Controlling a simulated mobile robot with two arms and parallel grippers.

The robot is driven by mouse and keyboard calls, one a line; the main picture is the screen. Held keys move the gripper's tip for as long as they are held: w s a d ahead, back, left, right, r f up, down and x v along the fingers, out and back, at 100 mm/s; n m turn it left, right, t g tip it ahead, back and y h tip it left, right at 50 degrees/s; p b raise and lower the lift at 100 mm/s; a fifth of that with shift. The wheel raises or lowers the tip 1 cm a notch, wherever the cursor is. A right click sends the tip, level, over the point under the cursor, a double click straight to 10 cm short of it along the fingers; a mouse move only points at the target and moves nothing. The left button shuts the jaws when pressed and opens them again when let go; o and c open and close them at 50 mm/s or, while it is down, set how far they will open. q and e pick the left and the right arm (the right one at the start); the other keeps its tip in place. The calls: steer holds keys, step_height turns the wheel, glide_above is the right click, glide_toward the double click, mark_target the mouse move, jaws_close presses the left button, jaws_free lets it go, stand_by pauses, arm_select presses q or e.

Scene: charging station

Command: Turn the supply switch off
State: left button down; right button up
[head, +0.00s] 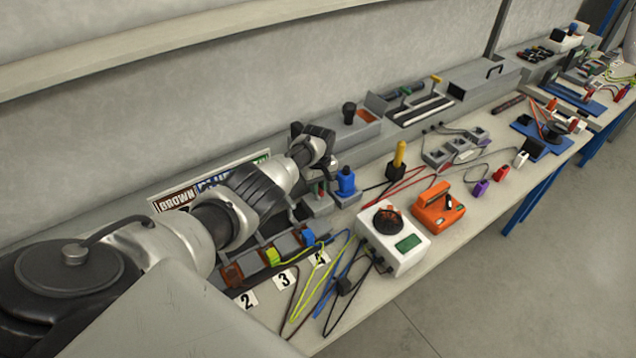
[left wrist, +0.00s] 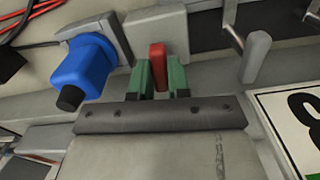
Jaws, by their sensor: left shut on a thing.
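A red switch lever (left wrist: 157,66) stands on a light grey box (left wrist: 158,32) in the left wrist view. I take it to be the supply switch. My left gripper (left wrist: 160,78) has green fingertips, one on each side of the lever, and is shut on it. In the head view my left gripper (head: 320,187) reaches down to the grey box at the back of the bench, and its wrist hides part of the box. Whether the lever is at on or off cannot be told. My right gripper is not in view.
A blue plug-like connector (head: 346,181) stands right beside the gripper and also shows in the left wrist view (left wrist: 83,70). A white box with a dial (head: 393,252), an orange meter (head: 437,208) and loose cables lie nearer the bench front. The wall is close behind.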

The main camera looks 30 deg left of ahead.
arm_select(q)
steer(key=shift+n, duration=0.6)
steer(key=c, duration=1.1)
jaws_free()
steer(key=shift+r+p, duration=0.45)
steer(key=shift+r, duration=0.05)
steer(key=shift+r+p, duration=0.8)
steer(key=shift+r, duration=4.15)
